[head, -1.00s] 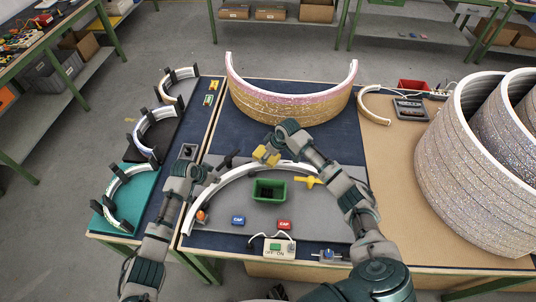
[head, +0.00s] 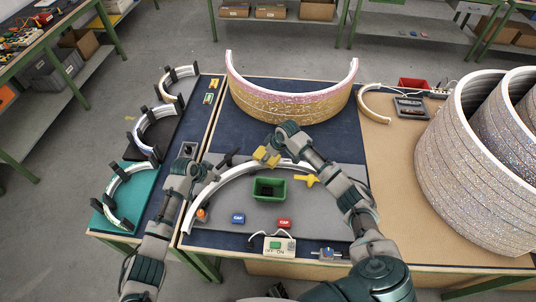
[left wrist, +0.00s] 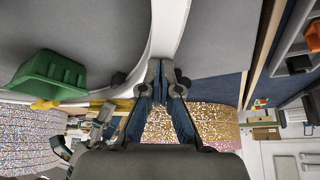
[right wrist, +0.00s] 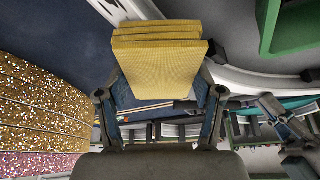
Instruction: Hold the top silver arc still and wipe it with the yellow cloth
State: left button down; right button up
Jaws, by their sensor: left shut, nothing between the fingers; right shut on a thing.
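The silver-white arc (head: 237,175) lies curved on the grey mat in the head view; its pale band runs up from my left fingertips in the left wrist view (left wrist: 169,25). My left gripper (head: 211,177) is at the arc's left part, with its fingers (left wrist: 160,85) shut and nothing seen between them.
A green bin (head: 284,188), yellow piece (head: 306,180), blue block (head: 238,218) and red block (head: 284,223) are on the mat. A gold-pink glitter arc (head: 285,104) stands behind. Large glitter rings (head: 455,165) stand right. Smaller arcs stand in holders left (head: 155,128).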

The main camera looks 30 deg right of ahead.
aim_at(280, 157)
jog(key=shift+f, duration=0.1)
